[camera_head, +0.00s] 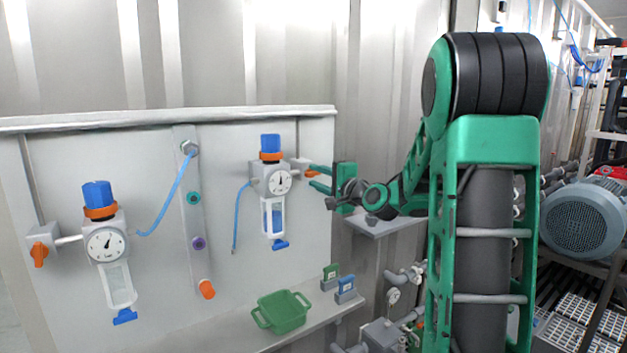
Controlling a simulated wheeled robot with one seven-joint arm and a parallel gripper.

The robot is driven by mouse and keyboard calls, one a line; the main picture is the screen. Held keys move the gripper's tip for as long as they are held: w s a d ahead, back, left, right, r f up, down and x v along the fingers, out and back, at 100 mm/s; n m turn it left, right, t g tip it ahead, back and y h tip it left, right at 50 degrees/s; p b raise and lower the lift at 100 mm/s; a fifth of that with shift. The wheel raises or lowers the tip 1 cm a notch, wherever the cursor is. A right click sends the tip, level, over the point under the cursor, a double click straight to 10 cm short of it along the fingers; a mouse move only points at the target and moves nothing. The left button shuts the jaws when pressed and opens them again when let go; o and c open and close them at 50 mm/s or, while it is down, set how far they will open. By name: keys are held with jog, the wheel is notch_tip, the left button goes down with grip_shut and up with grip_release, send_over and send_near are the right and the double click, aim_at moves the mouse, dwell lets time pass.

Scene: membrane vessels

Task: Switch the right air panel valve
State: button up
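The light grey air panel (150,215) carries two regulator units. The right air panel valve has a small orange handle (311,173) beside the right regulator (279,184), which has a blue cap and a round gauge. My gripper (319,178) reaches in from the right with its green fingers apart, one above and one below the orange handle's level. The handle appears between the fingertips and lies roughly horizontal. I cannot tell whether the fingers touch it.
The left regulator (106,244) has its own orange valve handle (39,254), hanging down. Blue hoses run on the panel. A green basket (282,312) and small green and blue blocks stand on the shelf below. A grey ledge (385,225) lies under my gripper. A motor (583,220) stands at right.

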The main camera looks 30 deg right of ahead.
dwell(0.3)
jog(key=shift+s, duration=0.15)
jog(key=s, duration=1)
jog(key=shift+s, duration=0.15)
